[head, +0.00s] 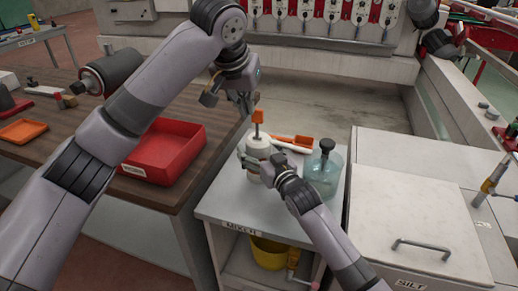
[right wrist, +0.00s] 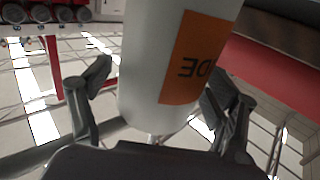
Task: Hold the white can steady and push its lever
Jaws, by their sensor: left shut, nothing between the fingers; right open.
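The white can (head: 259,148) stands upright on the small grey table (head: 222,205). An orange-topped lever (head: 258,116) on a dark stem rises from its top. In the right wrist view the can (right wrist: 150,65) fills the middle and bears an orange label. My right gripper (head: 262,162) is open, with one finger on each side of the can; firm contact does not show. My left gripper (head: 245,106) is shut and empty, just left of the lever's orange top and close to it. Whether they touch is unclear.
A red tray (head: 167,150) sits on the wooden bench at left. A lidded white box (head: 412,205) is at right.

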